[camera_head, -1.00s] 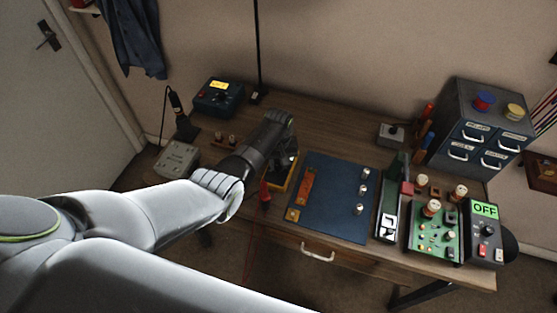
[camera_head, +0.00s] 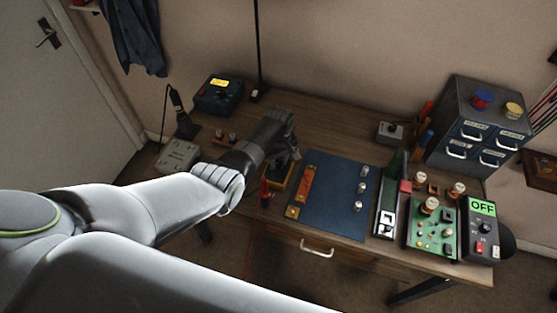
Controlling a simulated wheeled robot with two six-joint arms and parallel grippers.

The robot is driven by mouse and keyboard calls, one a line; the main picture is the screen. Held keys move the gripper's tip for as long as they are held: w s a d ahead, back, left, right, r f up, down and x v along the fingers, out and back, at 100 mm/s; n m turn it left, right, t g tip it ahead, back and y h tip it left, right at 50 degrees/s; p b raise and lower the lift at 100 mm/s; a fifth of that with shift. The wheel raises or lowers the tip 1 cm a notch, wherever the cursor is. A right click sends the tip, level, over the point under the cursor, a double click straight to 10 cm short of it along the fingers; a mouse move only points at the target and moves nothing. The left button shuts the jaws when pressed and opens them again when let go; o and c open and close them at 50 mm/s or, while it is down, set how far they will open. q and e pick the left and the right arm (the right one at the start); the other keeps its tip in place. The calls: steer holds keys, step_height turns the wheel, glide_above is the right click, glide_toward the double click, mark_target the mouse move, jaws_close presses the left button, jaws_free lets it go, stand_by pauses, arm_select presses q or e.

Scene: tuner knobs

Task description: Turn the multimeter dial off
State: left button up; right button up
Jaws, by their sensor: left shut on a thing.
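The multimeter (camera_head: 279,184), dark with a yellow edge, lies on the wooden desk just left of the blue mat. My left gripper (camera_head: 286,158) points down over it and covers most of its face. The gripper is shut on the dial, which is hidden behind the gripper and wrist. The dial's setting and the meter's display cannot be read. My right gripper is not in view.
The blue mat (camera_head: 334,216) holds an orange strip and several metal knobs. A green circuit board (camera_head: 432,236) and a box reading OFF (camera_head: 482,209) stand at right. A drawer cabinet (camera_head: 468,109) is behind them. Red probes (camera_head: 265,192) lie beside the multimeter.

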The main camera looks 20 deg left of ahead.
mark_target(278, 163)
arm_select(q)
steer(key=o, duration=1)
steer(key=shift+r, duration=0.55)
step_height(278, 163, up, 16)
steer(key=shift+r+b, duration=0.2)
steer(key=shift+b, duration=0.15)
